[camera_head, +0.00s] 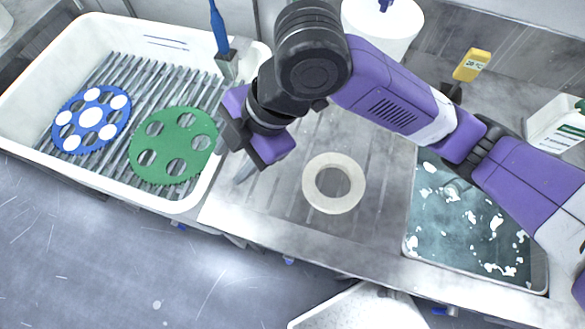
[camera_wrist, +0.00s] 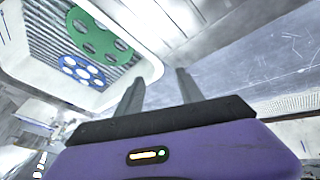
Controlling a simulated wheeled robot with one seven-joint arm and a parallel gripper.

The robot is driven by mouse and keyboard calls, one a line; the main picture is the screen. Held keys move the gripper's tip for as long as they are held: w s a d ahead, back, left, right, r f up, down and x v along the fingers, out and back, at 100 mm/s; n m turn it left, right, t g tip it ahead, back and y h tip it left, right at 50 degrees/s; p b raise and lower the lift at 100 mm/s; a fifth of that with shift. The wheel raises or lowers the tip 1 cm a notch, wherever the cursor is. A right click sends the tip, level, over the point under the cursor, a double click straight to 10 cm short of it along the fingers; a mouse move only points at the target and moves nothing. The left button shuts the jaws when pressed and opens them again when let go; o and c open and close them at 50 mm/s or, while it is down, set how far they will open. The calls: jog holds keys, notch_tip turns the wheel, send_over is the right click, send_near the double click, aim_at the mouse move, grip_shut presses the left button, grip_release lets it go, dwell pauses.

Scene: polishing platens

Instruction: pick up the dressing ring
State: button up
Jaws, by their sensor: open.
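The dressing ring is an off-white flat ring (camera_head: 334,207) lying on the grey ribbed drainboard in the head view, between the white tray and the water basin. My gripper (camera_head: 240,166) is up and to the left of the ring, near the tray's right wall, apart from the ring. In the wrist view my gripper (camera_wrist: 158,84) shows two grey fingers spread apart with nothing between them. The ring does not show in the wrist view.
A white tray (camera_head: 190,203) at left holds a blue carrier disc (camera_head: 72,141) and a green one (camera_head: 150,170) on a rack. A blue-handled brush (camera_head: 220,30) stands at its back. A basin of foamy water (camera_head: 455,225) lies right. The drainboard around the ring is clear.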

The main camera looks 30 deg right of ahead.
aim_at(314, 167)
jog(key=s+d+f+h, duration=0.1)
jog(key=d, duration=0.3)
jog(key=d+f+g+h, duration=0.1)
jog(key=d+h, duration=0.1)
jog(key=d, duration=0.3)
jog(key=s+d+f+n+g+h, duration=0.1)
jog(key=d+h, duration=0.1)
jog(key=d, duration=0.3)
jog(key=shift+s+d+f, duration=0.1)
jog(key=shift+s+f, duration=0.05)
jog(key=shift+s, duration=0.15)
jog(key=shift+d+f, duration=0.15)
jog(key=shift+f, duration=0.65)
jog(key=shift+s+d+f, duration=0.1)
jog(key=shift+f, duration=1.4)
jog(key=shift+s+d+f, duration=0.1)
jog(key=shift+f, duration=1.4)
grip_shut()
jog(key=shift+r, duration=0.1)
